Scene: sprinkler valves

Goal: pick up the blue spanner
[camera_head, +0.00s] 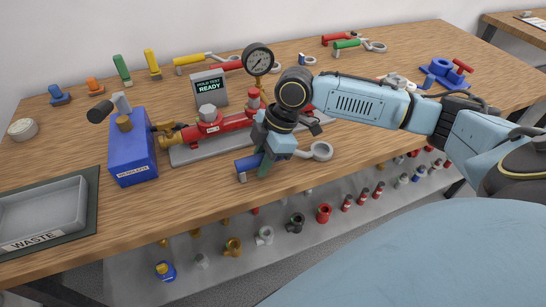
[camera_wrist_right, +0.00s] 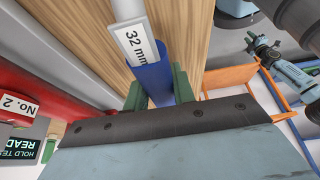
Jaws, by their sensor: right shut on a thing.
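The blue spanner has a blue handle (camera_head: 243,165) and a grey ring end (camera_head: 321,151). It lies across the front part of the bench, in front of the red pipe assembly. My right gripper (camera_head: 265,166) reaches down over it and is shut on its handle. In the right wrist view the blue handle (camera_wrist_right: 150,82) sits between the green fingers (camera_wrist_right: 158,90), with a "32 mm" label on the grey shank beyond. I cannot tell whether the spanner touches the bench top. My left gripper does not show in the head view.
A red pipe assembly (camera_head: 225,128) with a gauge (camera_head: 258,59) stands just behind. A blue pump box (camera_head: 131,150) and a waste tray (camera_head: 42,212) are at left. Several other spanners lie at the back. Fittings fill a low shelf (camera_head: 215,280) below the front edge.

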